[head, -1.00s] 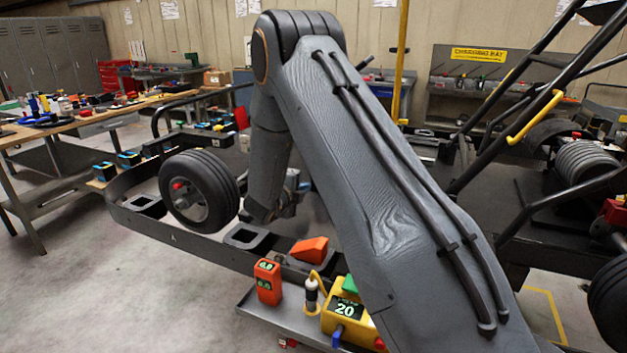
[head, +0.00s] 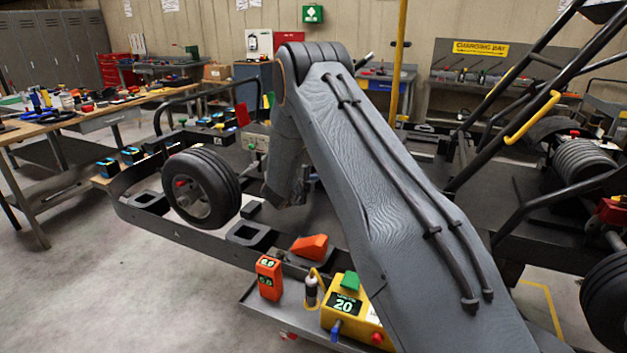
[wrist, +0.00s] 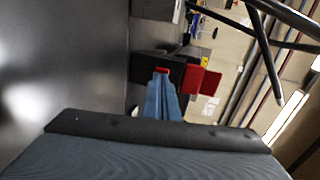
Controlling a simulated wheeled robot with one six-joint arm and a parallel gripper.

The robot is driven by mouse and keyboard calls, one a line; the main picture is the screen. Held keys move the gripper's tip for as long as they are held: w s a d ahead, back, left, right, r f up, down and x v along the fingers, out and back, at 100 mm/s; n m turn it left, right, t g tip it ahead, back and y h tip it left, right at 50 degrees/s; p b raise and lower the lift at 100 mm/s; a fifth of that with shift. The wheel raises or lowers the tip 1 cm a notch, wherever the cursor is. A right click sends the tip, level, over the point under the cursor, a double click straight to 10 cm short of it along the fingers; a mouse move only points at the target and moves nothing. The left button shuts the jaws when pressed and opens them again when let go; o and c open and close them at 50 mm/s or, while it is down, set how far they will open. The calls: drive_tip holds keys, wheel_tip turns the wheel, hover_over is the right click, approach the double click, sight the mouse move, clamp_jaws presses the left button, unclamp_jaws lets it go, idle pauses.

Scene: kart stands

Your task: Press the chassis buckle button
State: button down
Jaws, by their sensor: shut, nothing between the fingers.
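In the wrist view a dark block (wrist: 145,67) with a small red patch (wrist: 162,70) lies straight ahead of my fingers. It looks like the chassis buckle and its red button, though it is small and partly covered. My gripper (wrist: 162,76) shows as blue-grey tapered fingers, shut and empty, with the tips overlapping the lower edge of the red patch. I cannot tell whether they touch it. In the head view my arm hides most of the gripper, and I cannot make out the buckle there.
A kart chassis with a black wheel (head: 200,187) spreads around my arm. A red panel (wrist: 191,79) stands right of the block in the wrist view. An orange wedge (head: 309,248) and a yellow box (head: 342,317) sit at the front. Black tubes rise at right.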

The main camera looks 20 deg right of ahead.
drive_tip(key=shift+w+d+f+b, duration=0.1)
drive_tip(key=shift+w+d+b, duration=0.3)
drive_tip(key=shift+b, duration=0.2)
drive_tip(key=shift+w+d+r, duration=0.1)
drive_tip(key=shift+r, duration=0.15)
drive_tip(key=shift+d+r, duration=0.1)
drive_tip(key=shift+s+a, duration=0.35)
drive_tip(key=shift+s, duration=0.05)
drive_tip(key=f+b+v, duration=0.1)
drive_tip(key=b+v, duration=0.1)
drive_tip(key=v, duration=1.1)
drive_tip(key=shift+s+a+f, duration=0.2)
drive_tip(key=shift+a, duration=0.15)
